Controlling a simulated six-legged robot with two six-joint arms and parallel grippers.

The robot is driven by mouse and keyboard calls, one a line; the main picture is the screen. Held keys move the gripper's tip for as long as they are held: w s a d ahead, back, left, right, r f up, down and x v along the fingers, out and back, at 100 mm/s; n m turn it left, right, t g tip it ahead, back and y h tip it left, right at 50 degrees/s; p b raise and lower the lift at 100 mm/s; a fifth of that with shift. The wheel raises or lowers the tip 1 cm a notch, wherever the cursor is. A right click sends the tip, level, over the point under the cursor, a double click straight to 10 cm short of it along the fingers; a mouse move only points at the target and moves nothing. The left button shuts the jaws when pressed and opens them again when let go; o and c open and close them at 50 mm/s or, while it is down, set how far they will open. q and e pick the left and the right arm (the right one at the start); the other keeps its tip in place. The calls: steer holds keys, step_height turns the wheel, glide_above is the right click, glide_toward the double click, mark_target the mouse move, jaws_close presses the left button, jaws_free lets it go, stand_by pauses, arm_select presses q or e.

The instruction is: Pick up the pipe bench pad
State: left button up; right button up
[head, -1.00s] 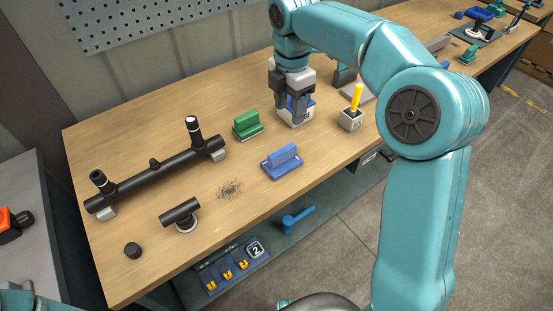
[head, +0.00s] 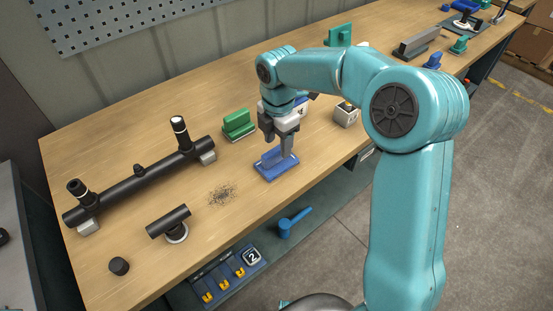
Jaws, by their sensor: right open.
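A blue pad with an upright grip (head: 265,171) lies on the wooden bench, right of a patch of dark debris (head: 222,194). A green pad of like shape (head: 238,124) stands behind it to the left. The frames do not name which is the pipe bench pad. My right gripper (head: 278,152) points down right over the blue pad, its fingers at the pad's grip and partly hiding it. It is open; I cannot tell whether the fingers touch the pad. My left gripper is out of view.
A black pipe (head: 138,181) on grey supports lies at left, with a short black tee piece (head: 168,221) and a black cap (head: 119,266) in front. A white box marked 4 (head: 300,111) and a grey block (head: 346,117) stand behind my right gripper. A blue lever (head: 294,221) lies on the lower shelf.

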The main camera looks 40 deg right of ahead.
mark_target(277, 149)
steer(key=f, duration=0.4)
steer(key=shift+w+d+f, duration=0.15)
steer(key=shift+w+f, duration=0.05)
steer(key=shift+w, duration=0.2)
steer(key=shift+f, duration=0.45)
jaws_close()
step_height(277, 149, up, 20)
steer(key=p, duration=0.2)
steer(key=shift+p, duration=0.35)
